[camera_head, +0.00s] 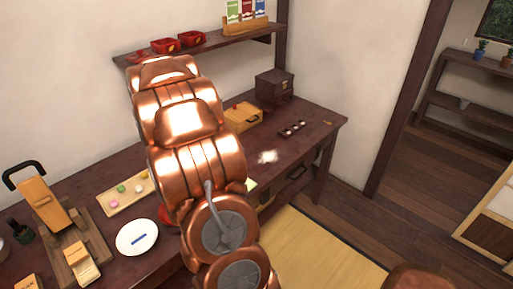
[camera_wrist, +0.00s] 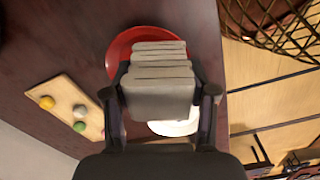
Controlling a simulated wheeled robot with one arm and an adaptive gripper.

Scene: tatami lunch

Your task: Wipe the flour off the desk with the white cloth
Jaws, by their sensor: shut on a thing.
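A small white patch of flour (camera_head: 267,156) lies on the dark wooden desk (camera_head: 305,158), right of my arm in the head view. My gripper (camera_wrist: 160,88) is shut on a pale grey-white, layered block that looks like the folded white cloth (camera_wrist: 158,100). The cloth is over a round red dish (camera_wrist: 117,58) in the wrist view; whether they touch is unclear. My arm hides the gripper and cloth in the head view. The flour is not visible in the wrist view.
A white plate (camera_head: 128,247) and a board with coloured sweets (camera_head: 107,204) are left of my arm. A yellow box (camera_head: 243,117), a dark box (camera_head: 274,88) and a small dark tray (camera_head: 293,130) stand near the flour. A shelf (camera_head: 205,45) hangs above.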

